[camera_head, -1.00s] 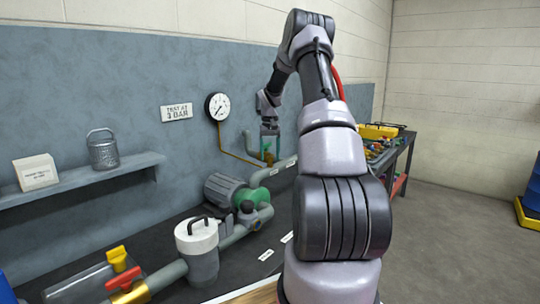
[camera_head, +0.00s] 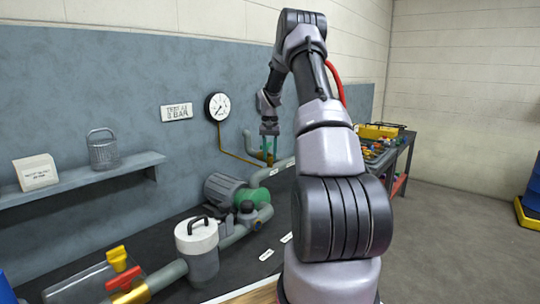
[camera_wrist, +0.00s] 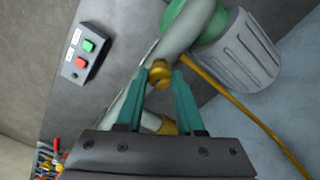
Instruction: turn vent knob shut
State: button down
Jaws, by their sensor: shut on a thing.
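The vent knob (camera_wrist: 160,73) is a small brass-yellow knob on the grey-green pipe (camera_wrist: 178,32), seen in the wrist view. My gripper (camera_wrist: 161,76) has its two teal fingers on either side of it, shut on it. A larger brass fitting (camera_wrist: 165,126) shows lower down between the fingers. In the head view my gripper (camera_head: 269,147) points down at the pipe by the wall, under the gauge; the knob itself is too small to make out there.
The pressure gauge (camera_head: 217,106) is on the wall, with a thin brass tube (camera_wrist: 235,105) running near my gripper. A green pump with a grey ribbed motor (camera_head: 226,189) stands close by. A button box (camera_wrist: 80,52) has green and red buttons. A white-lidded strainer (camera_head: 197,238) stands nearer.

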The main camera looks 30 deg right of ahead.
jog(key=m, duration=0.4)
jog(key=shift+m, duration=0.3)
jog(key=m, duration=0.3)
jog(key=shift+m, duration=0.3)
jog(key=m, duration=0.3)
jog(key=shift+m, duration=2)
jog(key=c, duration=0.5)
grip_release()
notch_tip(320, 180, up, 11)
jog(key=shift+f, duration=0.1)
